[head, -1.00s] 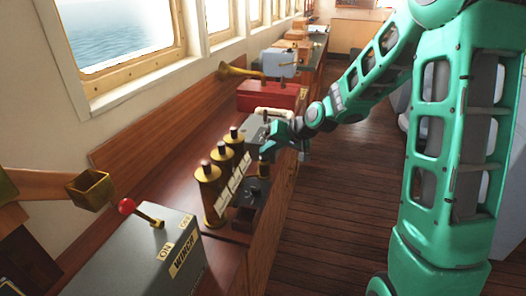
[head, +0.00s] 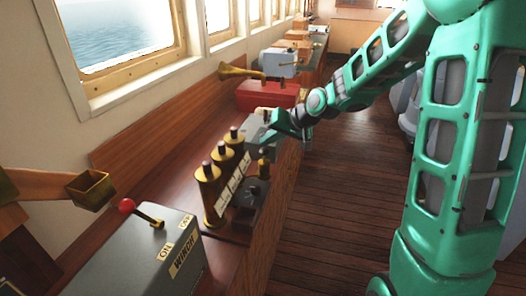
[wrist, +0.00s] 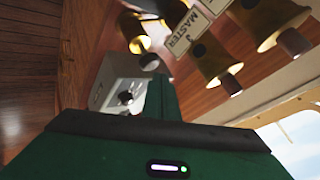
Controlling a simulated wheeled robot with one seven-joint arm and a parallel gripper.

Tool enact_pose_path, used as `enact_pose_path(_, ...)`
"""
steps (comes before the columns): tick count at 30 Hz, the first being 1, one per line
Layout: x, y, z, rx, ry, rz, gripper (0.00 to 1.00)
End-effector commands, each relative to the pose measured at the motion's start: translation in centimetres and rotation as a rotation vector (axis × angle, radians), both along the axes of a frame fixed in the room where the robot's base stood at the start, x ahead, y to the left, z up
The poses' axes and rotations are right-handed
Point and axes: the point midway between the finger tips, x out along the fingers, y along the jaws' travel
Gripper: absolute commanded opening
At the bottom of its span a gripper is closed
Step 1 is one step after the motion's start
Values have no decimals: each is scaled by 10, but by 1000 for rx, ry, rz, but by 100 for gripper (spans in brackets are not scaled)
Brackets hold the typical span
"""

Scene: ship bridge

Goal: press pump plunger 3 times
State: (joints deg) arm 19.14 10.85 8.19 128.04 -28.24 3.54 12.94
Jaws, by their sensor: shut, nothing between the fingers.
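A small brass post with a dark top (head: 264,168) stands on the right side of the console, beside a dark block with a black knob (head: 252,192). It looks like the pump plunger, though no label on it is readable. A brass fitting with a dark knob (wrist: 139,42) shows in the wrist view and may be the same piece. My gripper (head: 265,141) is shut and empty, just above and behind the small post, with a small gap visible.
Three brass cylinders with dark caps (head: 209,190) and pale label plates stand left of my gripper. A grey winch box (head: 150,255) with a red-knobbed lever is nearer. A red box (head: 268,95) and brass horn (head: 238,71) stand farther back.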

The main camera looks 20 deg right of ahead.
Motion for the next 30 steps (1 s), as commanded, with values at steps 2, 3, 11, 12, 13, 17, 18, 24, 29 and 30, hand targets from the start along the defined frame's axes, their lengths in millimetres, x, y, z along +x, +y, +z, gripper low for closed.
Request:
enact_pose_path(2, 0, 0, 2, 0, 0, 0, 0)
enact_pose_path(3, 0, 0, 2, 0, 1, 1, 0)
enact_pose_path(11, 0, 0, 3, -1, 0, 1, 0)
enact_pose_path(12, 0, 0, 5, 0, -1, 1, 0)
enact_pose_path(13, 0, 0, 6, 0, -2, 1, 0)
enact_pose_path(17, 0, 0, 17, -1, -3, 2, 0)
enact_pose_path(18, 0, 0, 21, 0, -2, 1, 0)
enact_pose_path(24, 0, 0, 38, -1, -3, 2, 0)
enact_pose_path(29, 0, 0, 49, -1, -1, 0, 0)
enact_pose_path(30, 0, 0, 51, -1, -2, 0, 0)
